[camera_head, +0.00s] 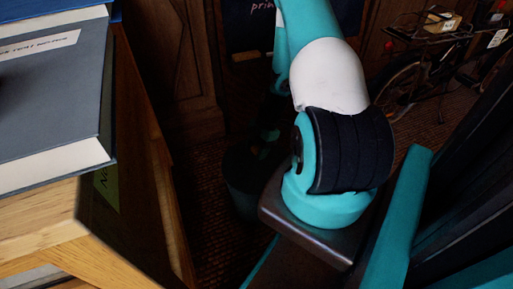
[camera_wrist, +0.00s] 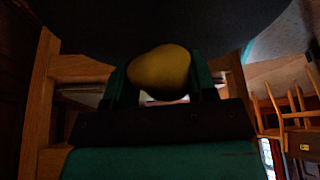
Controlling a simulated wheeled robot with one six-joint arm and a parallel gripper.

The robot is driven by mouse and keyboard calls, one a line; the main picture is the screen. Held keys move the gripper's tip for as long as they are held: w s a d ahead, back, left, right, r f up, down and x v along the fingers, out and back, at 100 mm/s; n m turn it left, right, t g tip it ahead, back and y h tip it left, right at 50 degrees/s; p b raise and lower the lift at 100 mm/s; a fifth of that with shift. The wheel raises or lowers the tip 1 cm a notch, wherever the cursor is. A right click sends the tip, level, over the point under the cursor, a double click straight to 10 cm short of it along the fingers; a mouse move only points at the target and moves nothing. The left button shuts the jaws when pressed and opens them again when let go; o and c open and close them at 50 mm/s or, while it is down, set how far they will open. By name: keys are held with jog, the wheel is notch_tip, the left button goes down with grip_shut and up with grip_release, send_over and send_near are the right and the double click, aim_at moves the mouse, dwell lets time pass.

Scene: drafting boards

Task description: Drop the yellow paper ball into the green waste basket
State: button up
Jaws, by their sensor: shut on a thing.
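The yellow paper ball (camera_wrist: 160,72) shows in the wrist view, held between the two fingers of my gripper (camera_wrist: 160,78). My gripper is shut on it. In the head view a dark green waste basket (camera_head: 241,188) stands on the floor, left of my arm's lower part. My arm hides its right side, and its inside is dark, with small pale and greenish bits near the top. My gripper and the ball do not show in the head view. A large dark shape fills the top of the wrist view; I cannot tell what it is.
A wooden desk (camera_head: 45,222) with thick books (camera_head: 55,105) fills the left of the head view, close to the basket. A bicycle (camera_head: 425,65) stands at the back right. Woven floor (camera_head: 205,215) shows between desk and basket. Wooden chairs (camera_wrist: 290,105) show at right in the wrist view.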

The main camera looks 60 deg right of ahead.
jog(key=o, duration=1)
jog(key=shift+c, duration=0.2)
jog(key=shift+r, duration=0.15)
jog(key=p+v, duration=0.6)
jog(key=v, duration=1.1)
jog(key=shift+s, duration=0.1)
